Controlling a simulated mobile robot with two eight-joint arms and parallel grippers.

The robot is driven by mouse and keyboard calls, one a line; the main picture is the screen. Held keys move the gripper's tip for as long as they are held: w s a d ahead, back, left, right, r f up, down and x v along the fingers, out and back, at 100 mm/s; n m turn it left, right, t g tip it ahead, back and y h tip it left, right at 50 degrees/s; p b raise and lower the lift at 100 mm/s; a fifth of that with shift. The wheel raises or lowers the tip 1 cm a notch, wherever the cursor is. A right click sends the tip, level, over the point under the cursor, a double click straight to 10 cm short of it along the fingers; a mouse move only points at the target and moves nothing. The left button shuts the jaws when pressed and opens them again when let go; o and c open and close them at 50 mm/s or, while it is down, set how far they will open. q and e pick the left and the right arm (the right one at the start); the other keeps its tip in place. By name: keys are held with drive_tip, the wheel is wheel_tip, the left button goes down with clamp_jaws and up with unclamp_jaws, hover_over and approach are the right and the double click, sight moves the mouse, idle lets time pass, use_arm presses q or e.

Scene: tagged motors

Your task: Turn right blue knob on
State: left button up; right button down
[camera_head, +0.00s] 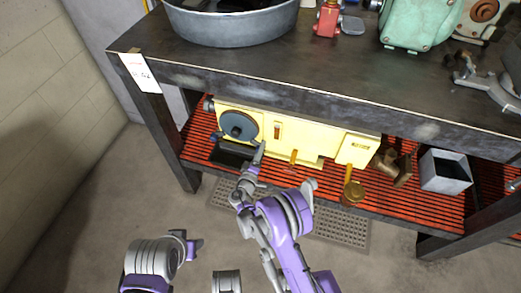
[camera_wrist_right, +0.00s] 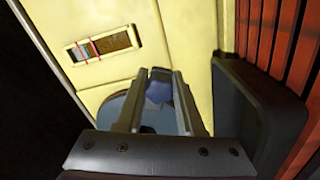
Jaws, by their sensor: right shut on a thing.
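A yellow machine (camera_head: 325,131) stands on the lower shelf under the workbench, and its yellow face (camera_wrist_right: 190,35) fills much of the right wrist view. My right gripper (camera_head: 259,151) reaches to the left part of this machine, just beside its dark round wheel. In the right wrist view a small blue knob (camera_wrist_right: 158,92) sits between the two fingers, and my right gripper is shut on it. In the head view the knob is hidden or too small to tell. My left arm shows only in part at the bottom left; its gripper is not seen.
The dark wheel (camera_head: 239,126) is on the machine's left end. A dark tray-like part (camera_wrist_right: 262,105) lies close right of the fingers. The bench edge (camera_head: 300,92) overhangs the machine.

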idle(0.5)
drive_tip(key=c, duration=0.5)
unclamp_jaws()
drive_tip(key=shift+s, duration=0.1)
drive_tip(key=p+v, duration=0.2)
drive_tip(key=v, duration=0.8)
drive_tip(key=shift+s, duration=0.35)
